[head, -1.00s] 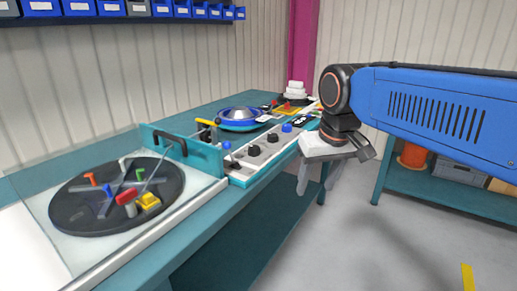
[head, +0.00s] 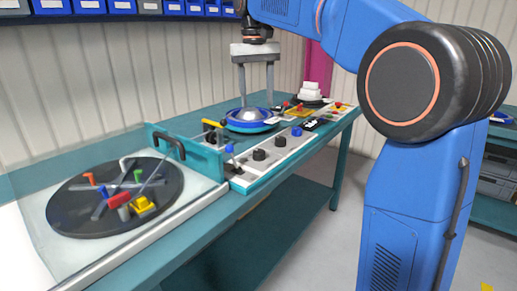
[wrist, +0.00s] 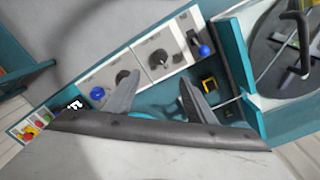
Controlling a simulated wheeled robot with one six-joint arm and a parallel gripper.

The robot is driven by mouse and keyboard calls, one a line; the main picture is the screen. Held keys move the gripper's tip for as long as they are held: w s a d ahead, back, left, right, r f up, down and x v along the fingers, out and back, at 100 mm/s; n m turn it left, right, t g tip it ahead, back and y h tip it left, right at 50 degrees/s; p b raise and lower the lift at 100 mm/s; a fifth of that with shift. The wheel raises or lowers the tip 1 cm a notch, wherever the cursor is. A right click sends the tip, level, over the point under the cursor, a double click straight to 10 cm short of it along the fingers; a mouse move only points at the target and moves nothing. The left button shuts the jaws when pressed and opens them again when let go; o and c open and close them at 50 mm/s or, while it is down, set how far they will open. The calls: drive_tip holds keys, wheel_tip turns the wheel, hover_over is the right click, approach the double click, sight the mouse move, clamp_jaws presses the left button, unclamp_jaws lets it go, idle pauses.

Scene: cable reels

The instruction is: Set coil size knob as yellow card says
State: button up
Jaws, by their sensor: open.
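A grey control strip carries two black knobs, a nearer one (head: 259,154) and a farther one (head: 280,140). In the wrist view they are one at the middle (wrist: 159,57) and one to its left (wrist: 122,76). Their labels are too small to read, so I cannot tell which is the coil size knob. I cannot make out a yellow card for certain; a small yellow panel (head: 297,110) lies farther along the bench. My gripper (head: 256,98) is open and empty, pointing down above the bench, behind the knobs in the head view, apart from them.
A blue-rimmed reel (head: 250,125) is close below my gripper. A blue-topped lever (head: 229,148) and a blue button (head: 297,131) flank the knobs. A black turntable (head: 115,198) with coloured pegs stands at the near left, beside a teal bracket with a black handle (head: 168,137).

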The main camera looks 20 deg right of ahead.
sight(259, 151)
drive_tip(key=f, duration=1.7)
drive_tip(key=shift+w+d+f, duration=0.1)
drive_tip(key=shift+d+f, duration=0.05)
drive_tip(key=shift+d, duration=0.1)
drive_tip(key=c, duration=1)
